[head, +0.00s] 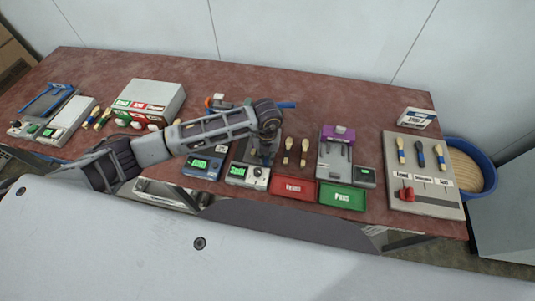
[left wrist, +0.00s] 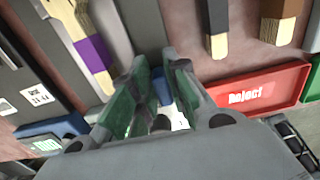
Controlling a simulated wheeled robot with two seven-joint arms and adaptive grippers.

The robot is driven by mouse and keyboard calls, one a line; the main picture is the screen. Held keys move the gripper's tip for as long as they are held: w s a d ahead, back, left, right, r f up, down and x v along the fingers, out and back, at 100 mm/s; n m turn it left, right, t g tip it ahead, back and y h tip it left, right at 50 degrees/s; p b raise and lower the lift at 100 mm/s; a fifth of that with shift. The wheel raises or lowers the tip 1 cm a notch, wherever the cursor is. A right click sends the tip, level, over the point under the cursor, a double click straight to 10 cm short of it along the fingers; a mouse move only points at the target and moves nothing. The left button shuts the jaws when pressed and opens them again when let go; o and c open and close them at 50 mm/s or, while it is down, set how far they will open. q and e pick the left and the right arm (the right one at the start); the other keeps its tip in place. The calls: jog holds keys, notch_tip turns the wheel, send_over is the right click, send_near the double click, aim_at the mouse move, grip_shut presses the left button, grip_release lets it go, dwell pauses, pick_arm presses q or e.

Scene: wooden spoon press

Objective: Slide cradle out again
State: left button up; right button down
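The press (head: 240,146) stands mid-table, largely hidden by my left arm. A blue bar (head: 287,105) sticks out at its far right. In the left wrist view, a wooden spoon with a purple band (left wrist: 92,50) lies on a grey part left of my fingers; I cannot tell whether that part is the cradle. My left gripper (head: 266,152) is low over the front of the press. In the left wrist view its green-padded fingers (left wrist: 157,82) stand slightly apart. A blue piece shows between them; contact is unclear. My right gripper is out of view.
A red Reject tray (head: 293,188) and a green Pass tray (head: 343,197) lie along the front edge. A purple-topped device (head: 337,136) stands behind the green tray. Two spoons (head: 296,148) lie right of the press. A blue display box (head: 203,165) sits left.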

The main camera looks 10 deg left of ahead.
pick_arm(q)
jog(key=shift+o, duration=1.4)
jog(key=shift+s, duration=0.25)
jog(key=shift+w, duration=0.1)
notch_tip(320, 180, up, 12)
jog(key=shift+f, duration=0.1)
